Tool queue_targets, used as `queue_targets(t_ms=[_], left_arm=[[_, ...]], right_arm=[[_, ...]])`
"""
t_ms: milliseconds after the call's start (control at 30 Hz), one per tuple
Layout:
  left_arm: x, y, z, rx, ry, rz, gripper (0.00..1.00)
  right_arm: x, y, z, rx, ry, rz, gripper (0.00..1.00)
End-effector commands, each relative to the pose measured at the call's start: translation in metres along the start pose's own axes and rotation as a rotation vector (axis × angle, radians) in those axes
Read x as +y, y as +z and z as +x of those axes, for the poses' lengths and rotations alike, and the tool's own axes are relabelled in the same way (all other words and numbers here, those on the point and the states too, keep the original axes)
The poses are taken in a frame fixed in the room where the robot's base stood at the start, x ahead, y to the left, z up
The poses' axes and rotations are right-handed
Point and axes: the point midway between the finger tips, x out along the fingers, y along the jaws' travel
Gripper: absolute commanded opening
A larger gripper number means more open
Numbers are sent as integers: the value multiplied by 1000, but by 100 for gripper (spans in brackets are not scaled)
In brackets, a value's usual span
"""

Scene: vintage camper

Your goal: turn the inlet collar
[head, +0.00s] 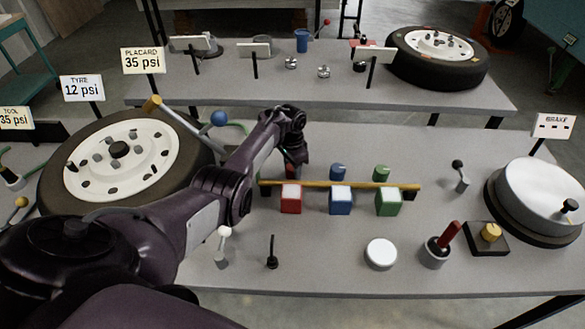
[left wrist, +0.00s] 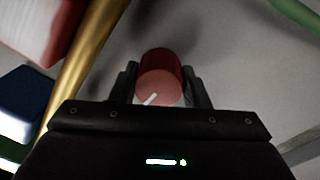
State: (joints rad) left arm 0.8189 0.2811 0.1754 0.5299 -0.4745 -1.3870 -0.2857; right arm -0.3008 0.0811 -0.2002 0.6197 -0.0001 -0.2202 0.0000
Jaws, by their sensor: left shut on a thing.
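My left gripper (head: 291,166) reaches down behind the yellow rail (head: 345,185), at its left end. It is shut on a red round collar (left wrist: 160,80), one finger on each side, in the left wrist view. The collar has a short white mark on its face, pointing to the lower left. In the head view the gripper mostly hides it. A blue collar (head: 338,172) and a green collar (head: 381,173) stand to its right. In front of the rail are red (head: 291,200), blue (head: 340,201) and green (head: 388,202) blocks. No label visibly says which collar is the inlet.
A large tyre (head: 60,185) lies left, partly behind my left arm. A blue ball-ended lever (head: 219,118) stands near my forearm. A white disc (head: 381,253), a cup with a red handle (head: 436,253) and a round drum (head: 540,190) are right.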

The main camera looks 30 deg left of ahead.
Motion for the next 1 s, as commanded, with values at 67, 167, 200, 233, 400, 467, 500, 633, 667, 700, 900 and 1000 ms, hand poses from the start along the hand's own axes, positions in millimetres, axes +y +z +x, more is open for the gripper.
queue_targets(t_ms=[67,167,200,233,400,467,500,633,667,700,900,1000], left_arm=[[-1,0,-1,1,-1,12,19],[-1,0,-1,1,-1,20,19],[-1,0,-1,1,-1,21,19],[-1,0,-1,1,-1,22,19],[0,0,-1,1,-1,23,19],[0,0,-1,1,-1,23,19],[0,0,-1,1,-1,23,19],[0,0,-1,1,-1,22,59],[0,0,-1,1,-1,21,63],[0,0,-1,1,-1,21,64],[0,0,0,0,0,20,64],[0,-1,-4,2,0,21,64]], right_arm=[[-1,-1,0,1,-1,1,0],[-2,-1,0,1,-3,2,0],[-3,-1,0,1,-3,2,0],[-3,-1,0,2,-3,2,0],[-3,-1,0,2,-3,2,0],[-3,-1,0,2,-3,2,0],[-3,-1,0,2,-3,2,0],[-3,-2,0,2,-3,2,0],[-3,-2,0,2,-3,2,0],[-2,-2,0,2,-3,2,0],[-2,-2,0,2,-3,2,0],[-2,-2,-1,2,-2,2,0]])
